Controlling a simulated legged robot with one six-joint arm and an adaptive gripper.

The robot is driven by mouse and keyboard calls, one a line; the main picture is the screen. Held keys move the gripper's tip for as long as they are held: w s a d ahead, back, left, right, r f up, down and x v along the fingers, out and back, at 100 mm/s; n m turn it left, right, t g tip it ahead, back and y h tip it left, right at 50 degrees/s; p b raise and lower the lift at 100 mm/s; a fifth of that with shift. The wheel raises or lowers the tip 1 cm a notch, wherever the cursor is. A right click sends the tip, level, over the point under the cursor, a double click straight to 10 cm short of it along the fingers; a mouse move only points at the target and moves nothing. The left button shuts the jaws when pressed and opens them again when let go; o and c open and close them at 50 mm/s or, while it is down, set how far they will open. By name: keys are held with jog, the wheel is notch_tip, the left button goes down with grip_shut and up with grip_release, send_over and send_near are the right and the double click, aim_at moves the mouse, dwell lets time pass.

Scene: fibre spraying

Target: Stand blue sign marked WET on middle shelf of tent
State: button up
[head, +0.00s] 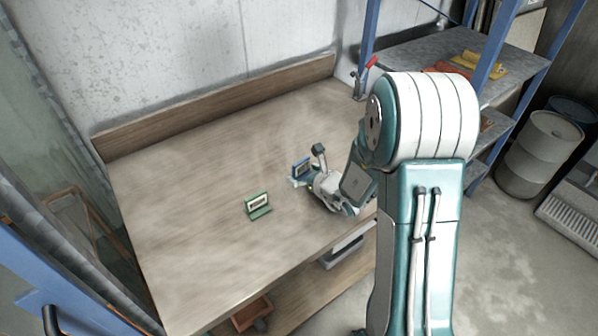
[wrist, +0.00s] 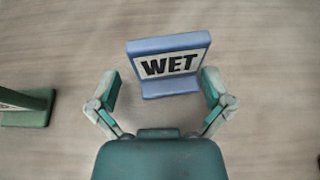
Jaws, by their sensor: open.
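The blue sign (head: 301,168) stands upright on the wooden table. In the wrist view the sign (wrist: 171,90) shows its white face with WET in black, slightly turned. My gripper (head: 302,180) is low over the table at the sign. In the wrist view my gripper (wrist: 161,87) is open, one finger at each side of the sign's lower part, with gaps left. A translucent sheeted structure (head: 40,110) at the left edge may be the tent; no middle shelf can be made out in it.
A green sign (head: 258,207) stands left of the blue one, its base also in the wrist view (wrist: 30,112). The table (head: 190,170) is otherwise mostly clear. A blue-posted rack (head: 415,62) and a grey drum (head: 540,150) stand at right.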

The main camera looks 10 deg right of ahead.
aim_at(301, 160)
jog(key=shift+w+d+f, duration=0.15)
jog(key=shift+w, duration=0.25)
jog(key=shift+w+d+f, duration=0.15)
jog(key=shift+w, duration=0.25)
jog(key=shift+a, duration=0.45)
jog(key=c, duration=1)
jog(key=shift+o, duration=0.2)
jog(key=shift+d+r, duration=0.1)
jog(key=shift+d, duration=0.15)
jog(key=shift+r, duration=0.25)
jog(key=r, duration=0.3)
jog(key=shift+s+d+r, duration=0.15)
jog(key=shift+s+r, duration=0.05)
jog(key=shift+s, duration=0.1)
jog(key=w+r+v, duration=0.1)
jog(key=r+v, duration=0.1)
jog(key=v, duration=1.4)
jog(key=shift+a+r, duration=0.2)
jog(key=shift+r, duration=0.15)
